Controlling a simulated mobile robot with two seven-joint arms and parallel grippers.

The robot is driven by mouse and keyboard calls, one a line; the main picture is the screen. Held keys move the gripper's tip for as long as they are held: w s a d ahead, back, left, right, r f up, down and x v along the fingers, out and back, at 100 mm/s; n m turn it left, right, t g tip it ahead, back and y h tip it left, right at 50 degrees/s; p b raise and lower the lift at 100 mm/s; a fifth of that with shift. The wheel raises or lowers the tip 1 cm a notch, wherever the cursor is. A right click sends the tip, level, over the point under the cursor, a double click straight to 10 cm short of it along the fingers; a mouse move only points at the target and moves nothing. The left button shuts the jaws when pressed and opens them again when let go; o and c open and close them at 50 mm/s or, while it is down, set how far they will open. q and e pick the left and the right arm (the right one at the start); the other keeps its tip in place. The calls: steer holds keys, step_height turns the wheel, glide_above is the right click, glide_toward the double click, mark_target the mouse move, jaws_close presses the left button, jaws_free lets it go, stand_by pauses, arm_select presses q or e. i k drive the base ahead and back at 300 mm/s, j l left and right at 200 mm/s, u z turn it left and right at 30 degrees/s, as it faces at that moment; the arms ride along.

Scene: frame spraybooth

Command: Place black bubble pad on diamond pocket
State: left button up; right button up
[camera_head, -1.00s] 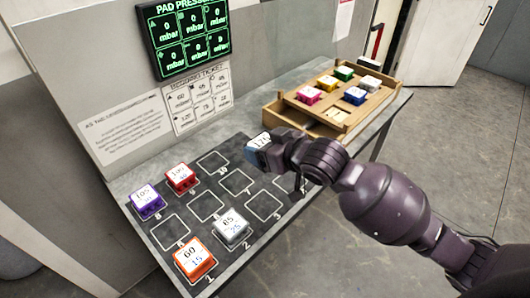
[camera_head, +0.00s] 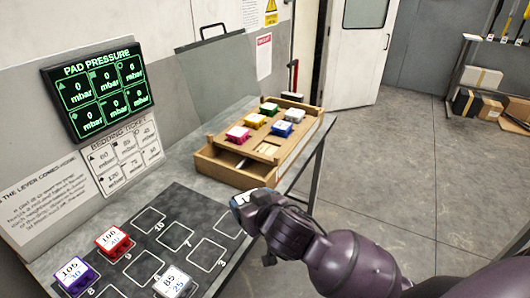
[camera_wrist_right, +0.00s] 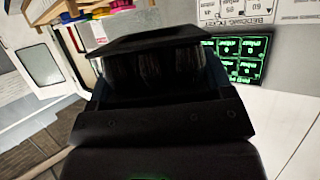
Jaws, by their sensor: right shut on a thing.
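My right gripper (camera_head: 250,204) is shut on a dark pad with a white label on top (camera_head: 243,198). In the right wrist view the held black pad (camera_wrist_right: 150,42) shows between the fingers. The gripper is over the far right part of the dark numbered mat, in front of the wooden tray (camera_head: 221,172). The tray holds pink (camera_head: 238,134), yellow (camera_head: 255,121), green (camera_head: 269,108), blue (camera_head: 282,129) and white (camera_head: 293,116) blocks. A bare spot (camera_head: 267,149) shows at its near right. I cannot make out a diamond mark on it. My left gripper is out of view.
The mat (camera_head: 180,215) has several empty outlined squares. Red (camera_head: 113,240), purple (camera_head: 76,276) and white (camera_head: 172,283) blocks stand on it. A pressure display (camera_head: 97,87) and a ticket (camera_head: 124,160) are on the wall. Open floor lies right of the table.

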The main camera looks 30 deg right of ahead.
mark_target(267, 150)
steer(key=k+l+u, duration=0.15)
steer(key=l, duration=0.2)
steer(key=l+u, duration=0.15)
steer(key=l, duration=0.2)
steer(key=l+u, duration=0.15)
steer(key=l, duration=0.2)
steer(key=k+l+u, duration=0.15)
steer(key=l, duration=0.2)
steer(key=i+l+u, duration=0.15)
steer(key=l, duration=0.15)
steer(key=i+l+u, duration=0.15)
steer(key=l, duration=0.2)
